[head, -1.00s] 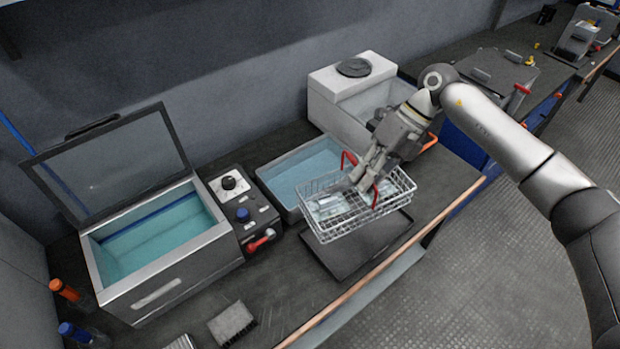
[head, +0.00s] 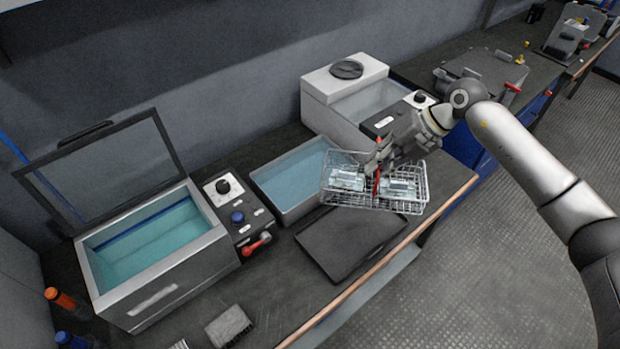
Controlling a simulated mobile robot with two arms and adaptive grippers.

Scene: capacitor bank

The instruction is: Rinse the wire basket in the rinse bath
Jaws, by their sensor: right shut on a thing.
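The wire basket (head: 405,207) hangs in the air with several pale flat parts inside it. My right gripper (head: 376,172) is shut on the basket's red handle, which is partly hidden by the fingers. The basket is above the bench, over the right part of the black tray and beside the right end of an open rectangular bath (head: 290,182) of blue liquid, probably the rinse bath. It overlaps that bath's right rim in the picture. My left gripper is not in view.
A larger tank (head: 160,262) with teal liquid and a raised lid (head: 110,165) stands at left, beside a control box (head: 240,212). A flat black tray (head: 345,245) lies in front of the bath. A white-lidded unit (head: 345,85) stands behind. A brush (head: 229,326) lies in front.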

